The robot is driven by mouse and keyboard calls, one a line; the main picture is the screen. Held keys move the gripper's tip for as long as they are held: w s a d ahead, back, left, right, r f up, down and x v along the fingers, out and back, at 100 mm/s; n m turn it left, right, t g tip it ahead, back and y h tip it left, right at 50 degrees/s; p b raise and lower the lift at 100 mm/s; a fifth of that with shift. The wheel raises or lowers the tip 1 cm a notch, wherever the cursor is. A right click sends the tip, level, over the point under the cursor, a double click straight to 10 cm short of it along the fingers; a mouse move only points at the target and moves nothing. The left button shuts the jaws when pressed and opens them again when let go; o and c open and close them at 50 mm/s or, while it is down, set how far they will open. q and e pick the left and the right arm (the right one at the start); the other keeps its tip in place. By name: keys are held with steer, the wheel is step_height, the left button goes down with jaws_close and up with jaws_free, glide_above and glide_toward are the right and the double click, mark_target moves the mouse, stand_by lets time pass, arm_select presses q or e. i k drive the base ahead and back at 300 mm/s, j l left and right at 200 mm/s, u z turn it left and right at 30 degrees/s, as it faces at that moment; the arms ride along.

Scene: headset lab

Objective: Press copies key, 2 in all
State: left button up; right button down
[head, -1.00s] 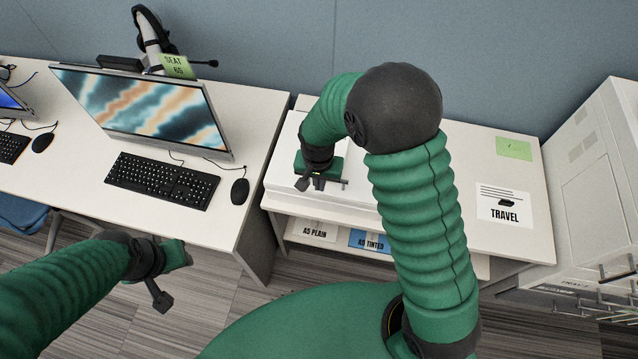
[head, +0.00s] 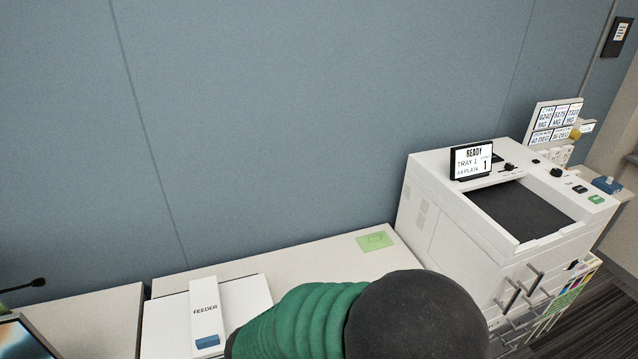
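The copier (head: 440,225) stands at the right, a white box with a dark flat glass (head: 520,210) on top. Its small display (head: 471,161) reads READY, TRAY 1 and A4 PLAIN, with a large 1 at its right side. Black knobs and small keys, one of them green (head: 596,199), sit along its top right edge; their labels are too small to read, so I cannot tell which is the copies key. My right arm crosses the bottom middle, in front of the side table; its gripper is out of sight. My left gripper is out of frame.
A white feeder (head: 205,308) with a blue button lies on the side table (head: 310,265), near a green note (head: 374,241). Drawer handles (head: 520,287) stick out of the copier's front. A label board (head: 555,122) stands behind it. A blue wall closes the back.

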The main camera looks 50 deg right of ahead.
mark_target(580, 189)
steer(key=k+z, duration=0.2)
steer(key=z, duration=0.15)
steer(key=k+z, duration=0.15)
steer(key=z, duration=0.25)
steer(key=k+l+z, duration=0.1)
steer(key=z, duration=1.8)
steer(key=k+l, duration=0.05)
steer(key=l, duration=0.05)
